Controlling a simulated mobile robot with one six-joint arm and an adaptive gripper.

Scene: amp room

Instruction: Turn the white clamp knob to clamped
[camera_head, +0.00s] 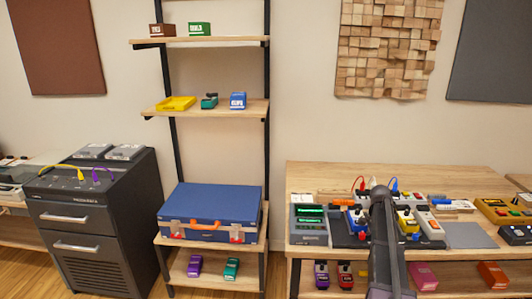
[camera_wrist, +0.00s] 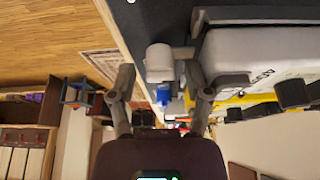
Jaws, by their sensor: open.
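A white cylindrical knob (camera_wrist: 160,57), which looks like the clamp knob, shows in the wrist view beyond my gripper, roughly between its two fingers. My gripper (camera_wrist: 163,85) is open, with one finger on each side of the picture's middle. I cannot tell whether a finger touches the knob, nor which position the knob is in. A pale grey pedal (camera_wrist: 260,48) with dark lettering is close beside the right finger. In the head view my arm reaches over the pedalboard (camera_head: 345,240) and hides part of it; the knob cannot be made out there.
Several pedals crowd the wooden table (camera_head: 320,176), including a yellow one (camera_head: 407,221). A grey mat (camera_head: 468,235) lies right of the board. A blue case (camera_head: 212,205) sits on the shelf, left of the table. The table's back strip is clear.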

